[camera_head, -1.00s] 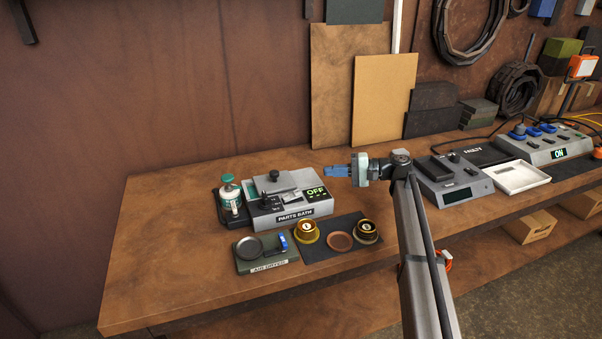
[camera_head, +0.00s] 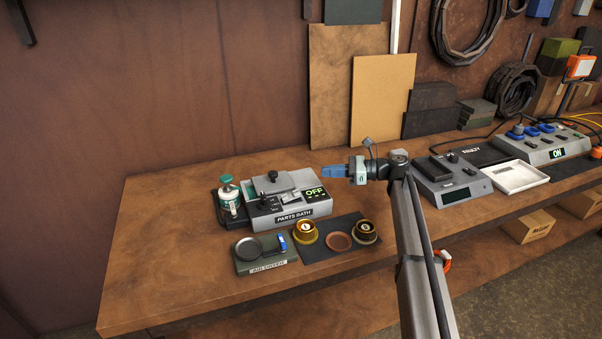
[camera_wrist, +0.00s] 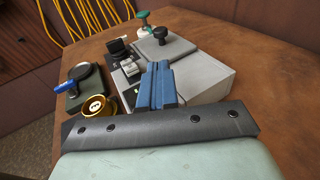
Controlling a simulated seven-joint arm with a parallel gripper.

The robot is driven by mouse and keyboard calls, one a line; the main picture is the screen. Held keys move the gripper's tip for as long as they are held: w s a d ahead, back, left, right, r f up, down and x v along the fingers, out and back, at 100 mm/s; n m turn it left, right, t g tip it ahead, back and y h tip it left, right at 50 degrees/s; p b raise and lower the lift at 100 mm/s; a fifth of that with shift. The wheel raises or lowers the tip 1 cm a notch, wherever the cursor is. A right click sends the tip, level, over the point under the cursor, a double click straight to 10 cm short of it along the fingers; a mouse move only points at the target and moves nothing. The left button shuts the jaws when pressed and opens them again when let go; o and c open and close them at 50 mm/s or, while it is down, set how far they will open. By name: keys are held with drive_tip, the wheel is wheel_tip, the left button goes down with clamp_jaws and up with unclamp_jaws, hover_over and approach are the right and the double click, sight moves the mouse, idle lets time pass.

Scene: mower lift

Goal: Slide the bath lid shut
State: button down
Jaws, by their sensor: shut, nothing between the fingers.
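The grey parts bath (camera_head: 318,208) stands on the bench, left of my gripper. Its flat grey lid (camera_head: 288,181) carries a dark round knob (camera_head: 272,175) on its back left part; the lid (camera_wrist: 178,46) and knob (camera_wrist: 160,31) also show in the wrist view. In the wrist view the fingers (camera_wrist: 158,66) hide part of the bath's front.
A green-capped bottle (camera_head: 228,196) stands left of the bath. Boards (camera_head: 384,95) lean behind. The bench's left part is clear.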

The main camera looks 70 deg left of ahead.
approach(275, 186)
drive_tip(key=s+a, duration=0.1)
drive_tip(key=s+a+r, duration=0.1)
drive_tip(key=s+a, duration=0.1)
drive_tip(key=s+a+r, duration=0.1)
drive_tip(key=a, duration=0.1)
drive_tip(key=shift+s+r, duration=0.15)
drive_tip(key=shift+s, duration=0.1)
drive_tip(key=shift+s, duration=2.1)
drive_tip(key=shift+s+d, duration=0.1)
drive_tip(key=v, duration=1.4)
drive_tip(key=shift+w, duration=0.4)
